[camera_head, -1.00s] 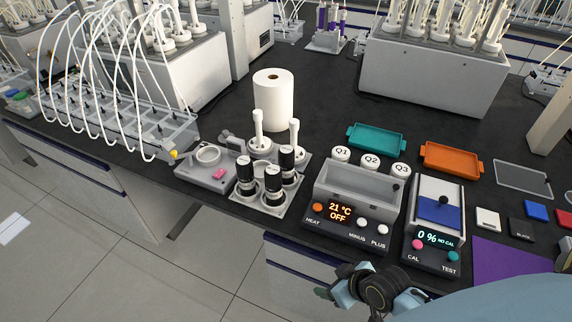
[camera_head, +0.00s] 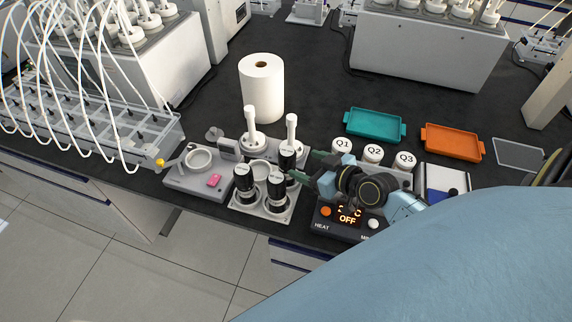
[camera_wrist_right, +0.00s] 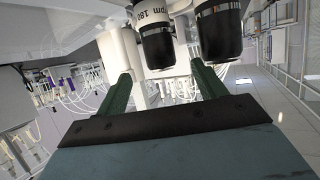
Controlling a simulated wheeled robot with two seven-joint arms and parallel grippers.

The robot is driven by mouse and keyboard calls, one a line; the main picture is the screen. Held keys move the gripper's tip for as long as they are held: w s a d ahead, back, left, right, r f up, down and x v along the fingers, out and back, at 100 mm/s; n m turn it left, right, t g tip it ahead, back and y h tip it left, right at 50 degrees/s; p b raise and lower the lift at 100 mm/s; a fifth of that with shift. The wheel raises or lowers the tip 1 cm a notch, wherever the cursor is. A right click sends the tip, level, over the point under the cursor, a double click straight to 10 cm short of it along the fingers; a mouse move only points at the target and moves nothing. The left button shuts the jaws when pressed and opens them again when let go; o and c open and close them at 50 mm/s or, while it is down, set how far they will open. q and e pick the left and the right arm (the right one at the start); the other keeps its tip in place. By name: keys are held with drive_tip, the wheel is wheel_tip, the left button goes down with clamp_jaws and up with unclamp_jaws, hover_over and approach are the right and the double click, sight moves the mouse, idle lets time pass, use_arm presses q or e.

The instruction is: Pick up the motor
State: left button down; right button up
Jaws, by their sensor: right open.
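Three black cylindrical motors with pale labelled bands stand upright on a light holder plate (camera_head: 262,214): a back one (camera_head: 287,157), a left one (camera_head: 243,178) and a front one (camera_head: 276,187). My right gripper (camera_head: 304,166) is open and empty just right of the motors, its green fingers pointing at them. In the right wrist view, the fingers (camera_wrist_right: 162,85) are spread apart. One motor (camera_wrist_right: 157,45) with an "rpm 180" label is ahead between them, and another motor (camera_wrist_right: 219,35) is to the right. The third is not clear there. My left gripper is not in view.
White-handled pieces (camera_head: 251,130) stand right behind the motors, with a paper roll (camera_head: 262,90) farther back. A grey device (camera_head: 197,178) is to the left. Q1 to Q3 jars (camera_head: 372,153) and a heater (camera_head: 347,218) lie around my right gripper. Teal (camera_head: 375,125) and orange trays (camera_head: 452,142) are behind.

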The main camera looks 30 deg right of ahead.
sight(294, 160)
drive_tip(key=x, duration=0.2)
drive_tip(key=shift+w+f, duration=0.15)
drive_tip(key=shift+w, duration=0.1)
drive_tip(key=shift+w+a+f, duration=0.15)
drive_tip(key=shift+w, duration=0.3)
drive_tip(key=shift+w+a+f, duration=0.1)
drive_tip(key=shift+w+f, duration=0.05)
drive_tip(key=shift+w, duration=0.15)
drive_tip(key=x, duration=0.3)
drive_tip(key=shift+w+f, duration=0.15)
drive_tip(key=shift+w, duration=0.15)
drive_tip(key=shift+w+a+f, duration=0.1)
drive_tip(key=shift+w+a, duration=0.05)
drive_tip(key=shift+w, duration=0.15)
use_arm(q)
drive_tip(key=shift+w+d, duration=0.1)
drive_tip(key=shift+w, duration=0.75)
use_arm(e)
drive_tip(key=c, duration=1.4)
